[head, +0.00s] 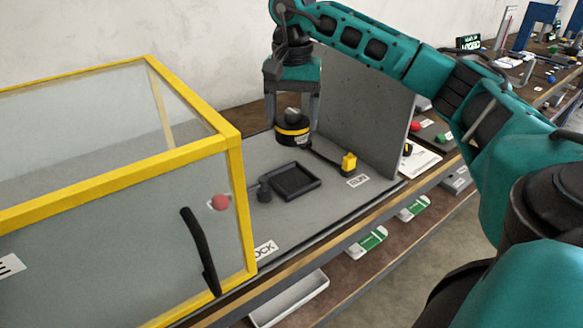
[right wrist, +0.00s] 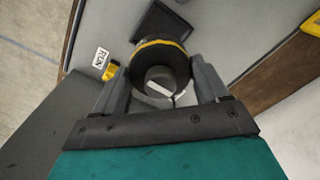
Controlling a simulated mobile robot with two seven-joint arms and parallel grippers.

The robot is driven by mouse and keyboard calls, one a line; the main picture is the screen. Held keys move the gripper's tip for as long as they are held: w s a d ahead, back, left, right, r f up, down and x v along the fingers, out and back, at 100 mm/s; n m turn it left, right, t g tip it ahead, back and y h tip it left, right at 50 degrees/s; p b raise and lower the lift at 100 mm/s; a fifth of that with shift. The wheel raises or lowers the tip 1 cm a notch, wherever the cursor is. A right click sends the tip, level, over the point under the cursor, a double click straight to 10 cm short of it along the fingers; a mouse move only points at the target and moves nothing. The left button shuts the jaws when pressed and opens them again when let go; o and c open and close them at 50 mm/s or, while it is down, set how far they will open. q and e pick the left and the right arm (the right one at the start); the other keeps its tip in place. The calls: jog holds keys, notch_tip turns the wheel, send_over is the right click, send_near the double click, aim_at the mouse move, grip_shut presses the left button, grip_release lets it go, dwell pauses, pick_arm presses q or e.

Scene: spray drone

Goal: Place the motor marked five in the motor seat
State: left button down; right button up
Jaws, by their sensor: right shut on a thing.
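My right gripper (head: 293,112) is shut on a black motor (head: 292,134) with a yellow band and a grey top. In the right wrist view the motor (right wrist: 148,62) sits between both fingers of the gripper (right wrist: 163,84). A pale strip shows on it, but I cannot read a number. The motor is over the grey bench; whether it touches the surface is unclear. A dark square tray-like frame (head: 296,181) lies in front of it, and also shows in the right wrist view (right wrist: 155,28). I cannot tell whether this is the motor seat. My left gripper is not in view.
A yellow-framed clear enclosure (head: 236,185) with a black handle stands left. A grey upright panel (head: 372,105) stands behind on the right. A yellow block (head: 348,162) sits near a RUN label (head: 358,181). A small black knob (head: 264,191) is beside the frame.

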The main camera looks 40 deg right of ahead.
notch_tip(320, 180, down, 11)
jog(key=shift+w+r+b, duration=0.1)
jog(key=shift+b, duration=0.4)
jog(key=o, duration=1.5)
notch_tip(320, 180, up, 12)
jog(key=shift+p, duration=0.7)
